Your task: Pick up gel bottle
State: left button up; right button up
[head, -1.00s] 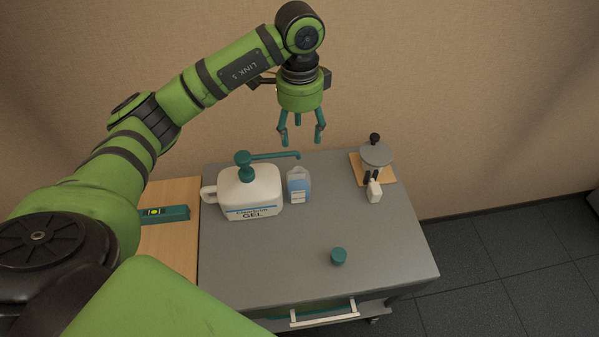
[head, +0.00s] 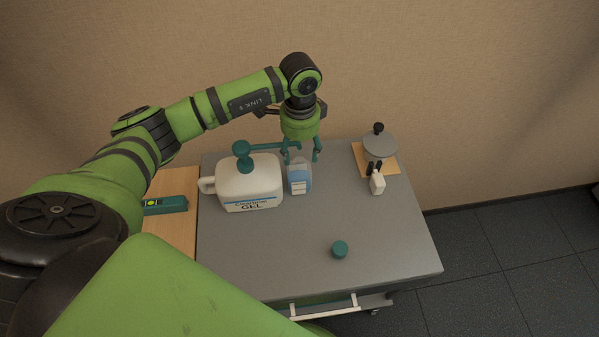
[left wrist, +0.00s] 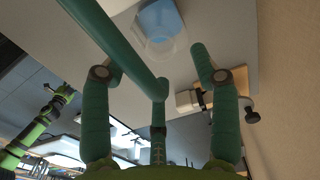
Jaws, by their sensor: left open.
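A white jug labelled GEL (head: 250,187), with a teal pump and long spout (head: 265,146), stands at the cart's back left. Just right of it stands a small clear bottle with blue contents (head: 299,180). It also shows in the left wrist view (left wrist: 160,25), beyond the fingers. My left gripper (head: 301,158) is open and empty, pointing down just behind the small bottle as seen from the head. Its fingers show in the left wrist view (left wrist: 158,62), with a teal bar, apparently the spout, crossing there. Contact cannot be told.
A teal cap (head: 340,249) lies on the grey cart top (head: 270,250). The front of the cart top is mostly clear. A wall rises behind.

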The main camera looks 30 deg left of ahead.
aim_at(299, 174)
pick_arm(q)
notch_tip(299, 174, down, 2)
jog(key=shift+a+f+p, duration=0.1)
jog(key=shift+f+p, duration=0.1)
jog(key=shift+p, duration=0.1)
jog(key=shift+f, duration=0.35)
jog(key=shift+c, duration=0.8)
grip_shut()
pick_arm(e)
jog(key=shift+s+r, duration=0.6)
jog(key=shift+s, duration=0.25)
jog(key=shift+w, duration=0.1)
jog(key=shift+f, duration=0.15)
